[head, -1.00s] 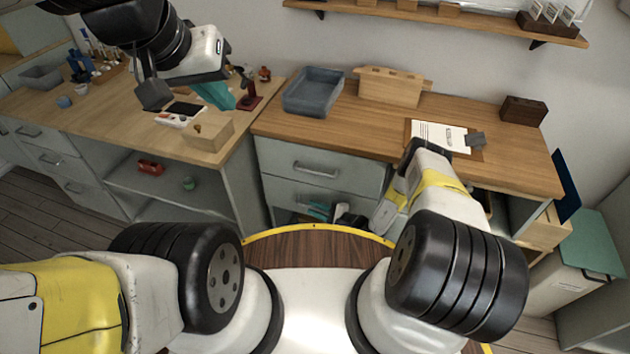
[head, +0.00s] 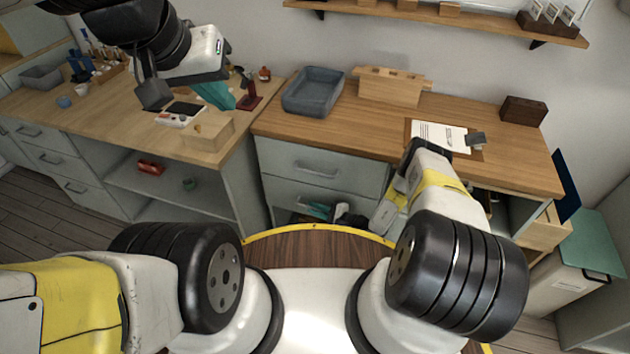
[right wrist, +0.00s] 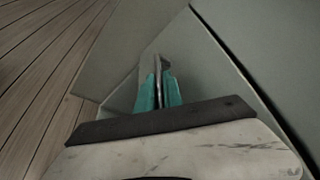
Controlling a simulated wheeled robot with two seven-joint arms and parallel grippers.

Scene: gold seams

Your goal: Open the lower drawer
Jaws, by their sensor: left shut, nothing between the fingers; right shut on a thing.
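The lower drawer (head: 283,192) is a grey front below the upper drawer (head: 335,168) in the right-hand desk. My right gripper (head: 320,211) is low at this front, partly hidden by my arm. In the right wrist view its teal fingers (right wrist: 158,92) are shut on a thin metal handle (right wrist: 159,64) against a grey panel. I cannot tell clearly whether the drawer stands ajar. My left gripper (head: 217,95) is shut and empty above the left-hand bench, far from the drawer.
The wooden desktop (head: 345,130) carries a blue-grey tray (head: 313,92), a wooden rack (head: 392,88) and a clipboard (head: 440,136). A wooden block (head: 208,135) and a red stand (head: 249,98) are near my left gripper. A green-lidded bin (head: 585,245) stands right of the desk.

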